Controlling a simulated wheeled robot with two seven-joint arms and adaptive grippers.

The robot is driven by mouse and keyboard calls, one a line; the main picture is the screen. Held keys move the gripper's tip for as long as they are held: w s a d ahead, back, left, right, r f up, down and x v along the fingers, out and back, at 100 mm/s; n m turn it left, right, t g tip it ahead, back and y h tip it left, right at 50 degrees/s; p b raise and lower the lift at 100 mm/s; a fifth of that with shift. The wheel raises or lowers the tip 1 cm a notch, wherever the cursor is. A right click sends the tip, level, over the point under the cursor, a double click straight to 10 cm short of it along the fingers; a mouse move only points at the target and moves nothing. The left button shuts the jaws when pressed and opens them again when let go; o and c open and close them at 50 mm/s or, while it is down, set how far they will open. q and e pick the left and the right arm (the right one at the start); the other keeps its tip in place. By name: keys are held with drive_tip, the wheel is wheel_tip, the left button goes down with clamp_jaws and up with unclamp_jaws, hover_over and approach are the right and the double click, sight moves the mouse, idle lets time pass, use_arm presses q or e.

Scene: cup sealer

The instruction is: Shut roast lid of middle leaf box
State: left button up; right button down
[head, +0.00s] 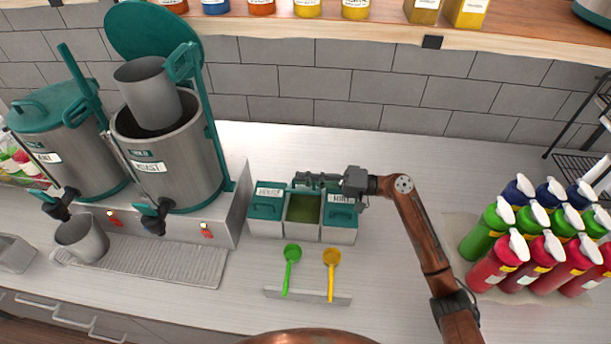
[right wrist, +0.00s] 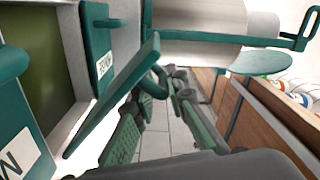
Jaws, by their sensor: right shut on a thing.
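The middle leaf box (head: 303,232) stands between two boxes with closed teal lids and holds green leaf. Its teal roast lid (right wrist: 112,98) stands raised at the back edge, seen nearly edge-on in the right wrist view, with the box's open inside to its left. My right gripper (head: 318,181) comes in from the right, behind the box's opening. It is shut on the roast lid's handle (right wrist: 158,82), between its green-padded fingers (right wrist: 165,120). In the head view the gripper covers most of the lid. My left gripper is not in view.
Closed lids flank it: the left one (head: 266,208) and the right one (head: 341,213). Green (head: 291,262) and yellow (head: 331,268) scoops lie in front. A roast urn (head: 165,150) stands left, bottles (head: 540,235) right.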

drive_tip(key=shift+s+a+f+n+b, duration=0.15)
drive_tip(key=shift+s+f+n+b, duration=0.1)
drive_tip(key=shift+s+n+b, duration=0.25)
drive_tip(key=shift+s+a+f+n+b, duration=0.15)
drive_tip(key=shift+s+f+n+b, duration=0.1)
drive_tip(key=shift+s+n+b, duration=0.2)
drive_tip(key=c, duration=2)
unclamp_jaws()
drive_tip(key=shift+s, duration=0.2)
drive_tip(key=shift+c, duration=0.2)
drive_tip(key=shift+w, duration=0.15)
drive_tip(key=shift+d, duration=0.1)
drive_tip(key=shift+d, duration=0.3)
drive_tip(key=d, duration=0.3)
drive_tip(key=s+d, duration=0.1)
drive_tip(key=d, duration=0.3)
drive_tip(key=s+d, duration=0.1)
drive_tip(key=d, duration=0.3)
drive_tip(key=shift+s+f, duration=0.1)
